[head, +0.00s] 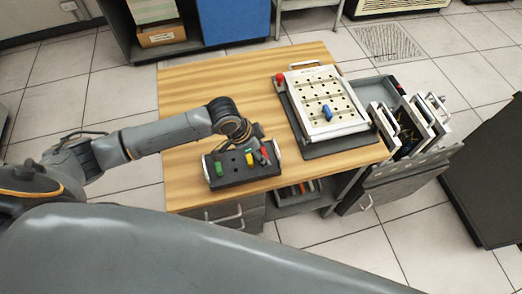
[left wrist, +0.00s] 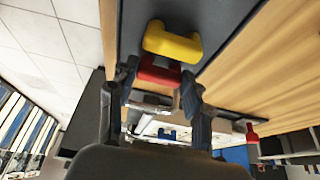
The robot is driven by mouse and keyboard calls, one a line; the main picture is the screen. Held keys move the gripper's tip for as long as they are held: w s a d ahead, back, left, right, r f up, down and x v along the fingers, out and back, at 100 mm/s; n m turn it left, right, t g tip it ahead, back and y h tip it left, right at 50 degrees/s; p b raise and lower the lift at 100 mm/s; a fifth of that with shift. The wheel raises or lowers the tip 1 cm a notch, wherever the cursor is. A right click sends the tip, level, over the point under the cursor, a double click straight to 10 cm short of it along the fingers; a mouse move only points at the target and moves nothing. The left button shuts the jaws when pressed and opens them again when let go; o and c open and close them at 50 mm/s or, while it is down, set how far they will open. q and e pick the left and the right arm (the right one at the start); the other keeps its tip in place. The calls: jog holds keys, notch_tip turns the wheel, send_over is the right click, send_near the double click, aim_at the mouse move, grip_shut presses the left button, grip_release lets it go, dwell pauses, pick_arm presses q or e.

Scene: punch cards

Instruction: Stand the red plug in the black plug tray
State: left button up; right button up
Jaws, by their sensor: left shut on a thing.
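The black plug tray (head: 240,180) lies near the table's front edge. A green plug (head: 218,168) stands at its left and a yellow plug (head: 249,158) stands right of the middle. My left gripper (head: 261,150) is over the tray's right part, shut on the red plug (head: 265,155). In the left wrist view the red plug (left wrist: 158,71) sits between the two fingertips (left wrist: 158,84), close beside the yellow plug (left wrist: 172,43). The tray (left wrist: 215,15) is behind them. The red plug's lower end is hidden, so I cannot tell whether it is seated. My right gripper is not in view.
A white perforated panel (head: 308,83) with a blue plug (head: 327,113) lies on a dark base at the table's right. A red knob (head: 280,77) is at its far left corner. An open drawer (head: 366,90) holds upright panels. The wooden table's left (head: 185,100) is clear.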

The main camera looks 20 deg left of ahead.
pick_arm(q)
jog(key=shift+s+f, duration=0.1)
jog(key=o, duration=1)
jog(key=v, duration=1.2)
